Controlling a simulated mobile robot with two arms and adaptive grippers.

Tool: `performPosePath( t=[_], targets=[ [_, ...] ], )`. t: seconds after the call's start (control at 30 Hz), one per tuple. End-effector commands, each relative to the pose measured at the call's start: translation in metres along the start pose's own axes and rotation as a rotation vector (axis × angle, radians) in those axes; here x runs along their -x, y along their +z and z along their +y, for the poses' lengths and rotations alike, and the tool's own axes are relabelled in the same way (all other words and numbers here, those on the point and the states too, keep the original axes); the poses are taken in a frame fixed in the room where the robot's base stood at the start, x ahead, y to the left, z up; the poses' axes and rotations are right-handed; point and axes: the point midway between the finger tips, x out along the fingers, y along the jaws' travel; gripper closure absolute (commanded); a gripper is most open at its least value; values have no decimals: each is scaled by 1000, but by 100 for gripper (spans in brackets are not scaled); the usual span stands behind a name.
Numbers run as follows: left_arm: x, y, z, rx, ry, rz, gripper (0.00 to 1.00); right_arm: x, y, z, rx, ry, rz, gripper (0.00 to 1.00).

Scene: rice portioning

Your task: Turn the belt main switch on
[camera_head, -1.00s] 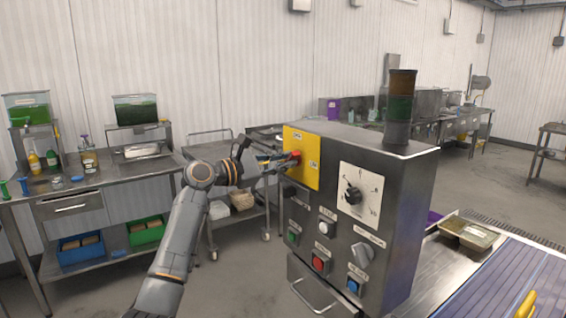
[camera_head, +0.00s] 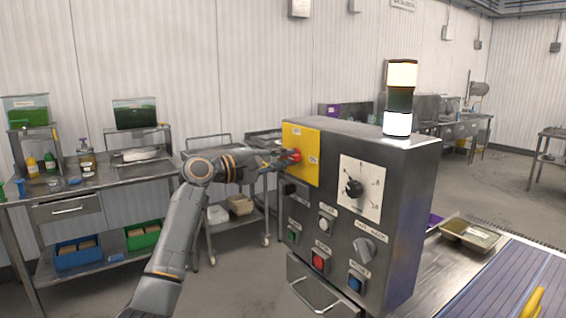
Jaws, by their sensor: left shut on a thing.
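The belt main switch (camera_head: 296,156) is a red rotary knob on a yellow plate (camera_head: 301,169), on the upper left of the grey control box's front. My left gripper (camera_head: 288,160) is at the knob and shut on it; its fingers are small and partly blurred there. The signal tower (camera_head: 399,99) on top of the box is lit, amber at the top and white at the bottom.
The control box (camera_head: 404,189) also carries a dial (camera_head: 354,188), several buttons and a lower handle. A conveyor belt (camera_head: 503,284) and a food tray (camera_head: 470,235) are at the right. A steel table (camera_head: 103,178) and a cart stand behind my left arm.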

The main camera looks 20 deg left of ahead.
Motion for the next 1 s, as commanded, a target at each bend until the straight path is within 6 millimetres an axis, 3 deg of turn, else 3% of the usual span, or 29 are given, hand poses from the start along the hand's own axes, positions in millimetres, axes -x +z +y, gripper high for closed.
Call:
performPosePath(
  t=[0.67,0.7,0.8,1.0],
  targets=[
    [0,0,-2,-68,-5,-1,100,-3,1,2,2,3,-1,60],
    [0,0,-2,-68,-5,-1,83,-3,1,2,2,3,-1,60],
    [0,0,-2,-67,-4,-1,63,-3,1,3,2,3,-1,60],
    [0,0,-1,-66,-2,-1,62,-3,1,3,2,3,-1,60]
  ],
)
